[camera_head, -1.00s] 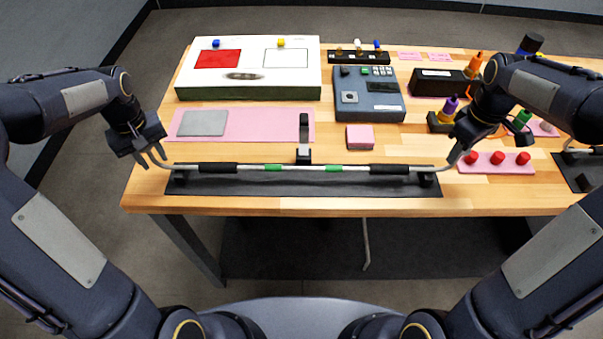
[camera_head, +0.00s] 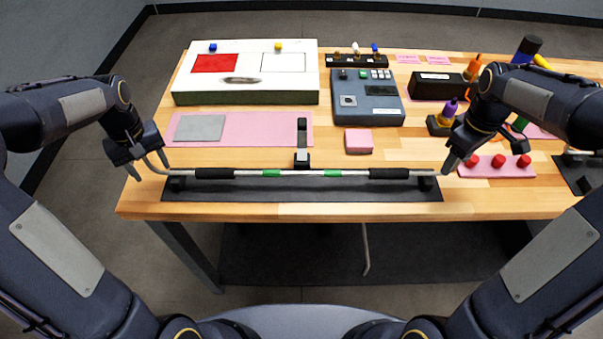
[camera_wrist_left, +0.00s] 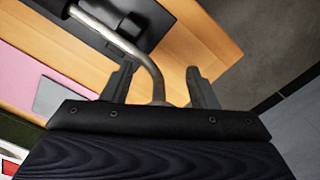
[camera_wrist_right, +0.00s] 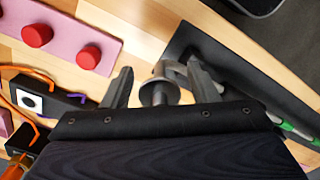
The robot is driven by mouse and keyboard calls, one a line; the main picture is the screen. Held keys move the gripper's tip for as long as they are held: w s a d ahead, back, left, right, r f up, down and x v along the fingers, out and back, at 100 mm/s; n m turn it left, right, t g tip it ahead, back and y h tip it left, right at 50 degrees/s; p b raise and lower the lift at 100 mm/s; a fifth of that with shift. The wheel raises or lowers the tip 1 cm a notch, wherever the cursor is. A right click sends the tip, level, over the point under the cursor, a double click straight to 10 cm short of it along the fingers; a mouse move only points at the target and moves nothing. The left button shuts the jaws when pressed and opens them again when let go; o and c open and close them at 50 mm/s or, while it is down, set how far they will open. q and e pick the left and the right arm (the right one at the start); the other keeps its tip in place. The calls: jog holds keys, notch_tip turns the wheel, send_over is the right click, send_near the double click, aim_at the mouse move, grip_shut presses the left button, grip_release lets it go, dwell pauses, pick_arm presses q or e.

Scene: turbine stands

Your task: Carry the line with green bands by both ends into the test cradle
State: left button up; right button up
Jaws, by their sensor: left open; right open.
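The line with green bands (camera_head: 302,173) is a metal tube with two black sleeves and two green bands. It lies left to right across black supports on a dark base (camera_head: 300,190) at the table's front edge. I cannot tell whether this base is the test cradle. My left gripper (camera_head: 145,170) is open at the line's left end; in the left wrist view the bent tube (camera_wrist_left: 152,75) runs between its fingers. My right gripper (camera_head: 452,165) is open at the right end; in the right wrist view the flanged tube end (camera_wrist_right: 160,90) is between its fingers.
Another dark base (camera_head: 575,178) stands at the right edge. A pink strip with red knobs (camera_head: 497,162) lies beside my right gripper. A black upright post (camera_head: 302,135) and a pink block (camera_head: 358,141) stand behind the line. A white panel box (camera_head: 246,92) and a grey device (camera_head: 367,98) are further back.

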pick_arm(q)
notch_tip(320, 180, up, 11)
jog(key=shift+r, duration=0.1)
pick_arm(e)
jog(key=shift+r, duration=0.2)
pick_arm(q)
jog(key=shift+r, duration=0.1)
pick_arm(e)
notch_tip(320, 180, up, 12)
jog(key=shift+f, duration=0.1)
dwell(0.5)
